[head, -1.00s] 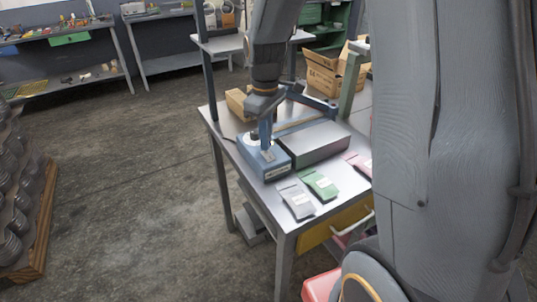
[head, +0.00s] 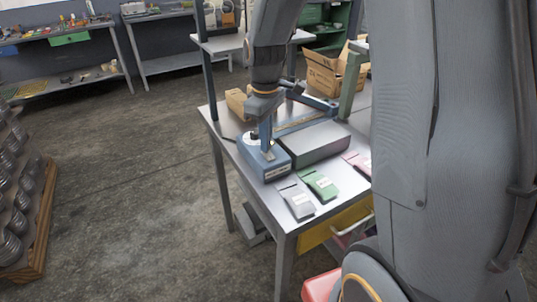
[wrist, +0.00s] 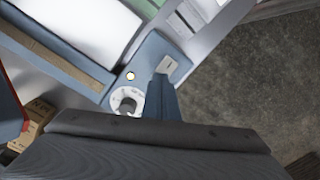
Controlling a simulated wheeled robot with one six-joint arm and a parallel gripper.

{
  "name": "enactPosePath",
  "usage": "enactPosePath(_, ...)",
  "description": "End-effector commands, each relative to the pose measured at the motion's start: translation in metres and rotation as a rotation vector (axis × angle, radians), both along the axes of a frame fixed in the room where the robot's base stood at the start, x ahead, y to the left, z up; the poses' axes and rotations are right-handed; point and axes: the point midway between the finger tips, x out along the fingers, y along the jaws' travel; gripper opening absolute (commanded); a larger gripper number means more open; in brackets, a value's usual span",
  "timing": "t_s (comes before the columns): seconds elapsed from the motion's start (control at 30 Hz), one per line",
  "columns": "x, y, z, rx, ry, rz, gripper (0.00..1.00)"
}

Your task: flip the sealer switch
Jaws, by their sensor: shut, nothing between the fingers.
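The sealer stands on the metal table, with a blue control housing (head: 277,172) at its near left end and a long grey body (head: 315,143). In the wrist view, the housing's top (wrist: 150,50) carries a white dial with a dark knob (wrist: 127,103), a small round light (wrist: 130,76) and a pale switch plate (wrist: 168,64). My gripper (wrist: 160,78) is shut and empty. Its tips are close beside the switch plate; I cannot tell if they touch it. In the head view my gripper (head: 266,148) points down over the housing.
Grey, green (head: 320,184) and pink packets lie on the table (head: 297,222) in front of the sealer. A small cardboard box (head: 237,103) sits behind, with a larger open carton (head: 322,72) farther back. A yellow drawer (head: 318,236) is below. Open floor lies left.

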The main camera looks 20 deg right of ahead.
Motion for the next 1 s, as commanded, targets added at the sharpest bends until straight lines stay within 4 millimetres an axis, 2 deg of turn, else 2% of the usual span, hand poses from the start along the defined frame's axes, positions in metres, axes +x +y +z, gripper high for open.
enactPosePath(0.67,0.0,0.0,-0.008,0.0,0.001,0.0,0.0)
enactPosePath(1.0,-0.001,0.0,0.012,0.0,0.0,0.0,0.0)
